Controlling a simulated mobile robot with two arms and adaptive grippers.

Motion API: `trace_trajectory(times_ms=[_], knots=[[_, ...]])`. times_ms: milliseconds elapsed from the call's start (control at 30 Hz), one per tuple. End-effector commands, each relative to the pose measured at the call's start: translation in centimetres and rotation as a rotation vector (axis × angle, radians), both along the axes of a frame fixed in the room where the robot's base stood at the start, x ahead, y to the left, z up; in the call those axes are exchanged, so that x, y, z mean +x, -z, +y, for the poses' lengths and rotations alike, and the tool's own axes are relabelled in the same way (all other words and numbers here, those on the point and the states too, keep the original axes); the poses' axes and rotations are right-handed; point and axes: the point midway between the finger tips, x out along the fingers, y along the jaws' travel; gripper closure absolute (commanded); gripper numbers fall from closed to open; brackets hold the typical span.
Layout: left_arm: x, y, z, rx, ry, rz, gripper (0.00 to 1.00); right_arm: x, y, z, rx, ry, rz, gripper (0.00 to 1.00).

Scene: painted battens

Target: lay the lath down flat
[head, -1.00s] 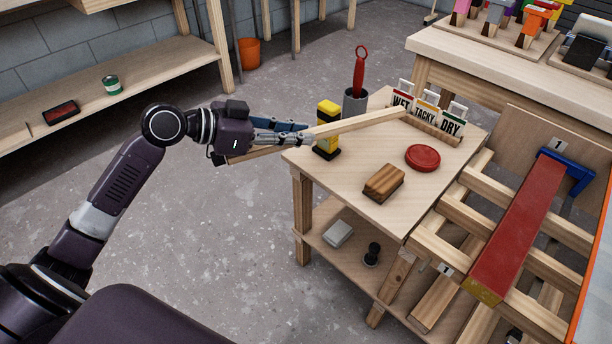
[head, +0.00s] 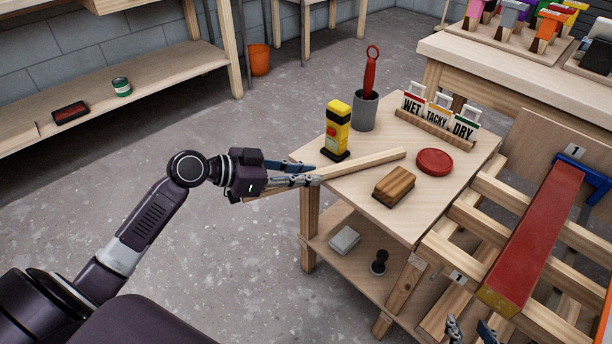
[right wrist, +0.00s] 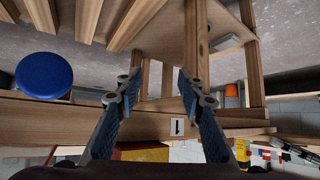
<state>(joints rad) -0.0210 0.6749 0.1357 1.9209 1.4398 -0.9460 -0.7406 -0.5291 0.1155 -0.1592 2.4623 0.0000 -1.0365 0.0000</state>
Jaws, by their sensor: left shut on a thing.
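The lath (head: 365,163) is a long, thin strip of pale wood. My left gripper (head: 313,176) is shut on it beside the small table's left edge. One end reaches over the tabletop to near a red round lid (head: 434,161); the other sticks out behind the gripper to the left. I cannot tell whether the lath touches the tabletop. My right gripper (head: 470,332) just shows at the bottom edge of the head view. In the right wrist view my right gripper (right wrist: 160,85) is open and empty, with its fingers apart.
The small table (head: 345,195) carries a yellow-and-black tool (head: 338,130), a grey cup (head: 364,110) with a red-handled tool, WET/TACKY/DRY cards (head: 437,117) and a brown block (head: 394,187). A red-painted batten (head: 535,235) lies across the rack at right. A blue round seat (right wrist: 44,76) shows in the right wrist view.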

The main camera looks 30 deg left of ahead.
Motion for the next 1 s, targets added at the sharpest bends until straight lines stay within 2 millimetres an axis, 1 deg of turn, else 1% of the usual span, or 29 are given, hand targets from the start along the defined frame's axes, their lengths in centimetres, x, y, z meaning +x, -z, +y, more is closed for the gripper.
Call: trace_trajectory(times_ms=[600, 633, 767, 800, 1000], knots=[[0.01, 0.3, 0.0, 0.0, -0.001, -0.002, 1.0, 0.84, -0.82, 0.27, 0.01, -0.003, -0.049, 0.64], [0.0, 0.34, 0.0, 0.001, 0.0, -0.001, 0.81, 0.91, -0.9, 0.29, 0.011, -0.003, -0.053, 0.64], [-0.01, 0.31, 0.01, 0.001, 0.0, -0.001, 0.67, 0.91, -0.92, 0.29, 0.011, -0.003, -0.053, 0.64], [-0.01, 0.31, 0.01, 0.001, 0.0, -0.001, 0.64, 0.9, -0.91, 0.29, 0.011, -0.003, -0.052, 0.64], [0.0, 0.3, 0.01, 0.001, 0.0, -0.001, 0.64, 0.88, -0.88, 0.31, 0.011, -0.003, -0.051, 0.64]])
